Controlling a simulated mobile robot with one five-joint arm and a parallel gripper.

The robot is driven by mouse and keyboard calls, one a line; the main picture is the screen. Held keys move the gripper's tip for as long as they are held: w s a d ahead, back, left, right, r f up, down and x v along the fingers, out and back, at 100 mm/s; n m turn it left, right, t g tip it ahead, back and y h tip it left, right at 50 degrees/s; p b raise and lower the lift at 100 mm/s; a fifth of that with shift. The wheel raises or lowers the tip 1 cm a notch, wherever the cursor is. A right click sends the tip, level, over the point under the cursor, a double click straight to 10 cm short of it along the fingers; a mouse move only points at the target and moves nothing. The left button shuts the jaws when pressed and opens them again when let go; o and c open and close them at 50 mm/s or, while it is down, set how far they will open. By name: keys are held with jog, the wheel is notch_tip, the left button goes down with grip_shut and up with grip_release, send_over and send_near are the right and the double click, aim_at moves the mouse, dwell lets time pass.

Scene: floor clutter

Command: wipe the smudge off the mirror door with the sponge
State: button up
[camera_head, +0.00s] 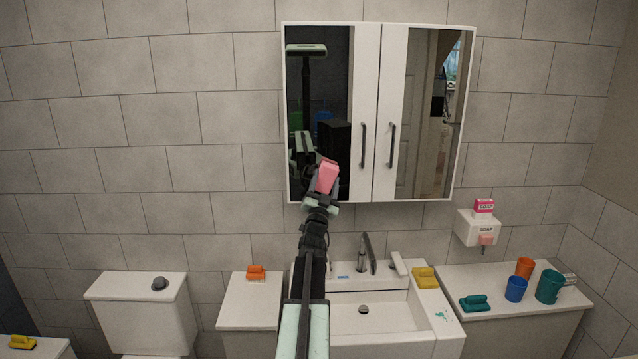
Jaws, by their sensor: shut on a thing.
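The mirror cabinet (379,110) hangs on the wall, with a left mirror door (335,90) and a right mirror door (428,120), both closed. My gripper (324,188) is raised in front of the lower part of the left door. It is shut on a pink block that looks like the sponge (327,173). I cannot tell whether the sponge touches the glass. I cannot make out a smudge on either mirror; the gripper and sponge cover part of the left glass. My own reflection shows in the left mirror.
Below is a white sink (365,312) with a faucet (367,252). An orange brush-like item (256,272), a yellow one (425,277) and a teal one (474,303) lie around it. Cups (516,289) stand at right. A soap dispenser (478,228) hangs on the wall. A toilet tank (140,312) is at left.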

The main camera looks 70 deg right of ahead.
jog(key=s, duration=0.1)
jog(key=s+d, duration=0.1)
jog(key=s, duration=0.1)
jog(key=shift+s+d, duration=0.25)
jog(key=shift+s, duration=0.1)
jog(key=shift+w+a, duration=0.45)
jog(key=shift+w, duration=0.85)
jog(key=shift+w+a, duration=0.5)
jog(key=shift+w, duration=0.75)
jog(key=shift+w+a, duration=0.45)
jog(key=shift+w, duration=0.85)
jog(key=shift+s+a, duration=0.4)
jog(key=shift+a, duration=0.5)
jog(key=shift+s+a, duration=0.35)
jog(key=shift+a, duration=0.6)
jog(key=shift+s+a, duration=0.4)
jog(key=shift+a, duration=0.5)
